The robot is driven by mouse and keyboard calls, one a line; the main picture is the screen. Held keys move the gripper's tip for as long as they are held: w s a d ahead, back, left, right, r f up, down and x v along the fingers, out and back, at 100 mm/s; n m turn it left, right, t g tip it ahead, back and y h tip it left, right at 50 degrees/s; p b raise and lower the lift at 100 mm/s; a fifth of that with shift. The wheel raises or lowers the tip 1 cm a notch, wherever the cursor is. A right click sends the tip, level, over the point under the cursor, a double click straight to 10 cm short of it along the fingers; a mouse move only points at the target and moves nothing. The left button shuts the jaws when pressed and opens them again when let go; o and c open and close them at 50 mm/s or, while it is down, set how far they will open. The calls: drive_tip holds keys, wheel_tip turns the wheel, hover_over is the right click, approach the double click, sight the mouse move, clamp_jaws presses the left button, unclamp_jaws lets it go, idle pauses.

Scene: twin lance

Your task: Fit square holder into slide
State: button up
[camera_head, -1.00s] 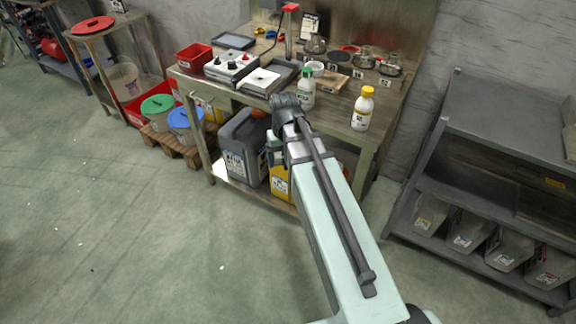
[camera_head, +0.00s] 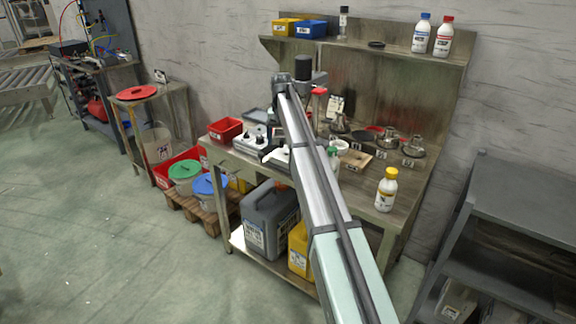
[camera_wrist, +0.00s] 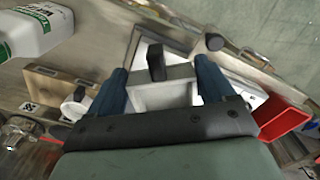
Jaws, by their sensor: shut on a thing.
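In the wrist view my gripper (camera_wrist: 161,68) has its two blue fingers either side of a pale square-sided piece (camera_wrist: 165,97), which looks like the square holder. The fingers are shut on it. A dark upright block (camera_wrist: 156,62) shows at its far side; I cannot tell whether it belongs to the piece. A white plate-like thing (camera_wrist: 143,46) shows beyond and below; I cannot tell whether it is the slide. In the head view my arm reaches over the workbench (camera_head: 340,207), and the fingers and held piece cannot be made out.
Jerrycans (camera_head: 270,222) stand below.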

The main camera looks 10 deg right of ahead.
drive_tip(key=w, duration=0.1)
drive_tip(key=w+r+m, duration=0.1)
drive_tip(key=w, duration=0.1)
drive_tip(key=shift+w, duration=0.2)
drive_tip(key=shift+w+r+m, duration=0.1)
drive_tip(key=shift+w+m, duration=0.25)
drive_tip(key=shift+m, duration=0.25)
drive_tip(key=shift+r+m, duration=0.1)
drive_tip(key=shift+m, duration=0.5)
drive_tip(key=shift+s+m, duration=0.35)
drive_tip(key=shift+m, duration=0.45)
drive_tip(key=shift+s+m, duration=0.1)
drive_tip(key=shift+m, duration=0.7)
hover_over(281, 158)
drive_tip(key=shift+f, duration=2.95)
drive_tip(key=shift+f, duration=1.55)
